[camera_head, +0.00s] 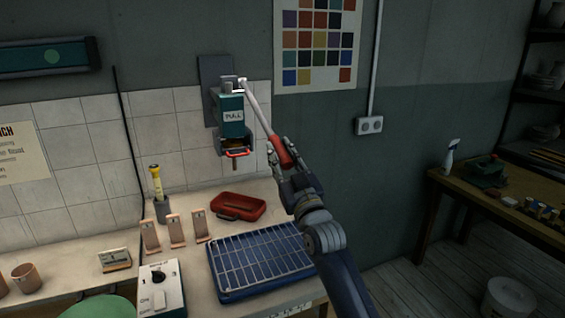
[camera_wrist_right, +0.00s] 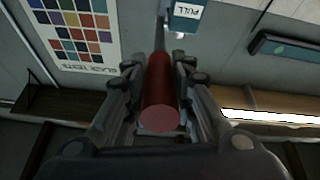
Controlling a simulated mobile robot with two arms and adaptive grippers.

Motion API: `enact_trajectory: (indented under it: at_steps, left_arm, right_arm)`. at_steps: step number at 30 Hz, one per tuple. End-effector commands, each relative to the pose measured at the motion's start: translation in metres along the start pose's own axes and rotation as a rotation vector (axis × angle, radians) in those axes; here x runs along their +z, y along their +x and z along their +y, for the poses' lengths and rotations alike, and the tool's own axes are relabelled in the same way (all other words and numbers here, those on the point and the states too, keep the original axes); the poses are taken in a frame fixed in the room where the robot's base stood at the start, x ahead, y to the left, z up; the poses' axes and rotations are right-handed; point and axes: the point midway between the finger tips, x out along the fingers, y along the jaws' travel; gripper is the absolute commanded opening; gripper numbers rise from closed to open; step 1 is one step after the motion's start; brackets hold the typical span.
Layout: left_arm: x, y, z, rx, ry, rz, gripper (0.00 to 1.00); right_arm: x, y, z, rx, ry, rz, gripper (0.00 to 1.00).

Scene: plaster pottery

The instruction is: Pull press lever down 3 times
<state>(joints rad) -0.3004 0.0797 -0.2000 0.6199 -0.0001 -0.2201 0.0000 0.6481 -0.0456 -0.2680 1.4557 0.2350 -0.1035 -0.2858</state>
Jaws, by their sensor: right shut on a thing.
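The press (camera_head: 229,114) is a green wall-mounted unit labelled PULL, fixed to a grey back plate. Its lever (camera_head: 259,112) is a pale metal rod that slopes down to the right from the top of the press. The lever ends in a red handle (camera_head: 280,152). My right gripper (camera_head: 281,160) is shut on the red handle. In the right wrist view the red handle (camera_wrist_right: 160,95) lies between both fingers, its round end facing the camera. The press label also shows there (camera_wrist_right: 187,12). My left gripper is not in view.
Below the press are a red tray (camera_head: 238,207), a blue tray with a wire rack (camera_head: 262,262), several pinkish upright pieces (camera_head: 176,230) and a control box (camera_head: 160,288) on the counter. A wooden table (camera_head: 500,205) stands at the right. The floor between is clear.

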Motion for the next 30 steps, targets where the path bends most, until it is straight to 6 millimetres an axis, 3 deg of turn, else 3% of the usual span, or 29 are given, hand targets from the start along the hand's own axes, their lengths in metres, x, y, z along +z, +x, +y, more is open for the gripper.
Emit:
enact_trajectory:
  at_steps: [1, 9, 23, 24, 25, 27, 30]
  left_arm:
    - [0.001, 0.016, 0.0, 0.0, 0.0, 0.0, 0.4]
    - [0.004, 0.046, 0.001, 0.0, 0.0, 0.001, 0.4]
    - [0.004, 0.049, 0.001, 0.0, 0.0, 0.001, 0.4]
    - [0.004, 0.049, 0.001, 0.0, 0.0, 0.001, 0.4]
    - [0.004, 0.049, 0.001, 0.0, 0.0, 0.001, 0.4]
    - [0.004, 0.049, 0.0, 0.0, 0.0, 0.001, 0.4]
    - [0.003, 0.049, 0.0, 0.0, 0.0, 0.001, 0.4]
  right_arm:
    - [0.022, -0.005, -0.005, -0.004, 0.001, -0.009, 0.0]
    - [0.039, -0.005, -0.009, 0.007, 0.0, 0.048, 0.0]
    - [0.039, -0.004, -0.009, 0.01, -0.001, 0.061, 0.0]
    - [0.039, -0.004, -0.009, 0.01, -0.001, 0.062, 0.32]
    - [0.039, -0.004, -0.009, 0.01, -0.001, 0.062, 0.39]
    - [0.038, -0.004, -0.009, 0.01, 0.0, 0.063, 0.45]
    - [0.037, -0.003, -0.008, 0.012, -0.001, 0.066, 0.45]
